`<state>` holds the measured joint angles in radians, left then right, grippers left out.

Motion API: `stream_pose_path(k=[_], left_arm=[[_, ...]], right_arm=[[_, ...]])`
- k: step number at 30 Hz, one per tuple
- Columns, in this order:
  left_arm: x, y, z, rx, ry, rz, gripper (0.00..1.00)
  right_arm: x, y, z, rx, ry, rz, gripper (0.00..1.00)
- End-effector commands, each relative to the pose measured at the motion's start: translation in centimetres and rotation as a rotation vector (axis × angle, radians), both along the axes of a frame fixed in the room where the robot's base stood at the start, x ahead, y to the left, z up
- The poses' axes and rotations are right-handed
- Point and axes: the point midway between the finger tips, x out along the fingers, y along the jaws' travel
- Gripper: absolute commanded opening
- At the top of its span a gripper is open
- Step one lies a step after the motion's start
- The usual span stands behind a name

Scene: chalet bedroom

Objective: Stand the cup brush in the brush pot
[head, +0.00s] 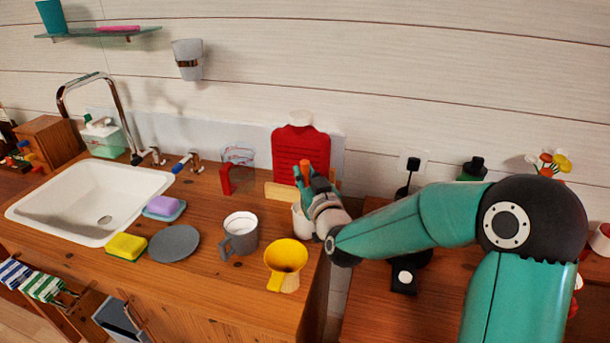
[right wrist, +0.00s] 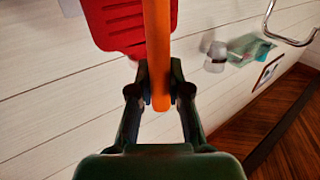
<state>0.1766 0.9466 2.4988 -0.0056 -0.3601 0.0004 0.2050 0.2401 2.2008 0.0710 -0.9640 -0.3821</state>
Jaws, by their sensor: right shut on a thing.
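My right gripper (head: 313,190) is shut on the orange handle of the cup brush, which shows in the right wrist view (right wrist: 157,45) between the fingertips. In the head view only a small orange end (head: 306,167) shows above the gripper. The brush's head is not visible. A white pot (head: 299,224), which looks like the brush pot, stands on the counter just below and left of my gripper, partly hidden by it. I cannot tell whether the brush is inside the pot. My left gripper is in neither view.
A red board (head: 300,147) leans at the wall behind the gripper. A yellow funnel (head: 285,262), a grey mug (head: 240,235) and a clear jug with a red handle (head: 237,170) stand nearby. A grey disc (head: 174,243) and sink (head: 90,200) lie left. The counter's right edge is close.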

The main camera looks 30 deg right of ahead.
Motion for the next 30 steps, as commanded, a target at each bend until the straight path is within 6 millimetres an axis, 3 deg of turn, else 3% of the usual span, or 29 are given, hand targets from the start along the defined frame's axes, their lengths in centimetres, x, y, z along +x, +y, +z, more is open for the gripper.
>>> stream_pose_path(k=[11,12,16,26,30], left_arm=[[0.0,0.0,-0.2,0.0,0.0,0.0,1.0],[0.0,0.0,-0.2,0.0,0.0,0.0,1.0],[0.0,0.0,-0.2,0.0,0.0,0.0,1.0],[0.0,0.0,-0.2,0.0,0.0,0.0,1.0],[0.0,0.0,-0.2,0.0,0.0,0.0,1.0]], right_arm=[[0.0,0.0,-0.2,0.0,-0.001,0.0,0.0],[0.0,0.0,-0.2,0.0,-0.001,0.0,0.23],[0.0,0.0,-0.2,0.0,-0.001,0.0,0.45],[-0.1,0.0,-0.2,0.0,0.0,0.0,0.46],[-1.2,0.4,-0.2,0.0,0.0,0.0,0.46]])
